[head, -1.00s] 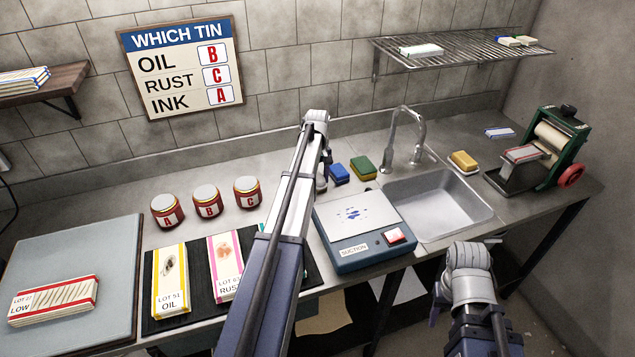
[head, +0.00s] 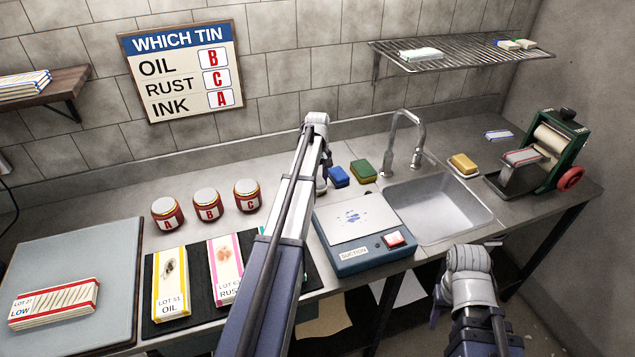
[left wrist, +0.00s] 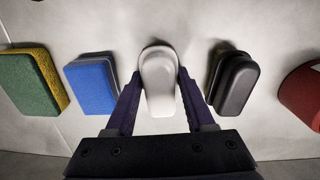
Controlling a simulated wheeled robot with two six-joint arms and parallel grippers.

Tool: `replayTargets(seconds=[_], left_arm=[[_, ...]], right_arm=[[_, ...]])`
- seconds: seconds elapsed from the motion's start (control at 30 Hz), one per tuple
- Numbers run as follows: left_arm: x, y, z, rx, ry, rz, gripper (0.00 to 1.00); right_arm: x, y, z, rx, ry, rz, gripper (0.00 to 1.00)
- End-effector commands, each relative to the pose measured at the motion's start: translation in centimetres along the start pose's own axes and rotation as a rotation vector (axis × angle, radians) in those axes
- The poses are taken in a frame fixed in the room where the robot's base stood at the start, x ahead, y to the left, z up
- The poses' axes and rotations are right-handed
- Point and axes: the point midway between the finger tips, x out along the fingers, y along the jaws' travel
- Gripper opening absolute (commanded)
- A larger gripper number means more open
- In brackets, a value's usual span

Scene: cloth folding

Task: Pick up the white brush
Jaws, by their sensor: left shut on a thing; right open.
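The white brush (left wrist: 158,80) shows in the left wrist view as a smooth, rounded white block between the two purple fingers. My left gripper (left wrist: 160,88) is shut on its sides. I cannot tell whether the brush rests on the counter or is slightly lifted. In the head view my left arm hides the brush, and its gripper (head: 321,182) is mostly covered, just left of the blue block. My right gripper (head: 436,303) is open, low at the right in front of the counter, mostly hidden by its own wrist.
A blue block (left wrist: 92,85) and a black block (left wrist: 232,85) flank the brush closely. A green-and-yellow sponge (left wrist: 32,80) and a red tin (left wrist: 303,95) lie further out. The suction box (head: 362,232) and sink (head: 440,203) are to the right in the head view.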

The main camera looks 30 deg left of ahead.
Motion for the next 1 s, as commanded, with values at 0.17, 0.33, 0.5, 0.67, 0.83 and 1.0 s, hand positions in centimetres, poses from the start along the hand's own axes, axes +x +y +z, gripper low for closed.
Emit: replayTargets(seconds=[0.17, 0.33, 0.5, 0.67, 0.83, 1.0], left_arm=[[-1.9, 0.0, 0.0, 0.000, 0.000, 0.000, 0.00], [-4.3, 0.0, 0.0, 0.000, 0.000, 0.000, 0.00], [-7.1, 0.0, 0.0, 0.000, 0.000, 0.000, 0.00], [-9.1, 0.0, 0.0, 0.000, 0.000, 0.000, 0.00], [-9.8, 0.0, 0.0, 0.000, 0.000, 0.000, 0.00], [-9.6, 0.0, 0.0, 0.000, 0.000, 0.000, 0.00]], right_arm=[[-1.9, 0.2, 0.1, 0.000, 0.000, 0.000, 0.50], [-4.3, 0.4, 0.2, 0.000, 0.000, 0.000, 0.50], [-7.0, 0.7, 0.4, 0.000, 0.000, 0.000, 0.50], [-9.0, 0.9, 0.5, 0.000, 0.000, 0.000, 0.50], [-9.7, 0.9, 0.6, -0.001, 0.000, 0.000, 0.50], [-9.6, 0.9, 0.6, -0.001, 0.000, 0.000, 0.50]])
